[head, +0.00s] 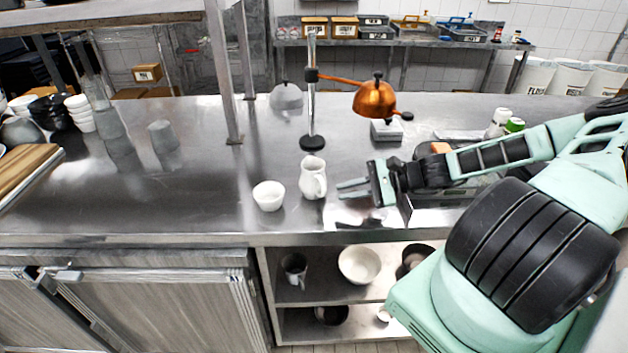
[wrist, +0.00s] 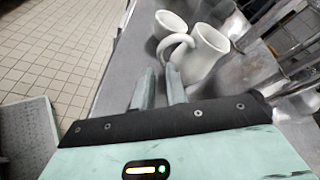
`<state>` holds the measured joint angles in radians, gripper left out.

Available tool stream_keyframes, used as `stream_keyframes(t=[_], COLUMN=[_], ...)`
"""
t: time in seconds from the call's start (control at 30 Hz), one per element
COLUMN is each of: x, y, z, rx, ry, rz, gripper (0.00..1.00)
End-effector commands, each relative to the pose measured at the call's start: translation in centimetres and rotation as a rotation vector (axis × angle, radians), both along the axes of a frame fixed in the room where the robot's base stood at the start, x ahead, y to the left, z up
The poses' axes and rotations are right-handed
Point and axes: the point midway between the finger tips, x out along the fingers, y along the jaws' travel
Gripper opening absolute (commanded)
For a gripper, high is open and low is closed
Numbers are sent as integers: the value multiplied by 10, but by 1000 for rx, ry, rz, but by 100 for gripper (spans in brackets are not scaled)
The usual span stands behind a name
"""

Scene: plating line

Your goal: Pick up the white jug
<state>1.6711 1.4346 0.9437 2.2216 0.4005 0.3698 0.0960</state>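The white jug (head: 313,178) stands upright on the steel counter (head: 215,205), right of a small white bowl (head: 268,196). In the wrist view the jug (wrist: 203,55) is just beyond the fingertips, with its curved handle toward my gripper. My gripper (head: 345,189) is to the right of the jug in the head view, pointing left at it, with a gap between them. In the wrist view my gripper (wrist: 160,80) has its two fingers apart with nothing between them. The white bowl also shows in the wrist view (wrist: 168,24), behind and left of the jug.
A lamp stand (head: 312,140) with a copper shade (head: 375,99) rises behind the jug. A metal post (head: 222,80) stands farther left. A shelf below holds another white bowl (head: 360,265). The counter left of the small bowl is clear.

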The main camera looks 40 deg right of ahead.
Motion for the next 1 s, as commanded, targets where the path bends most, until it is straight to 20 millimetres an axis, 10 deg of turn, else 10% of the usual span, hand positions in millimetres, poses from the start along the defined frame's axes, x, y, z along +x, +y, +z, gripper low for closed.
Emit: stream_keyframes(t=[1.0], x=[33], y=[38], z=[-17], rx=[0], ry=[-1], rz=[2], gripper=[0])
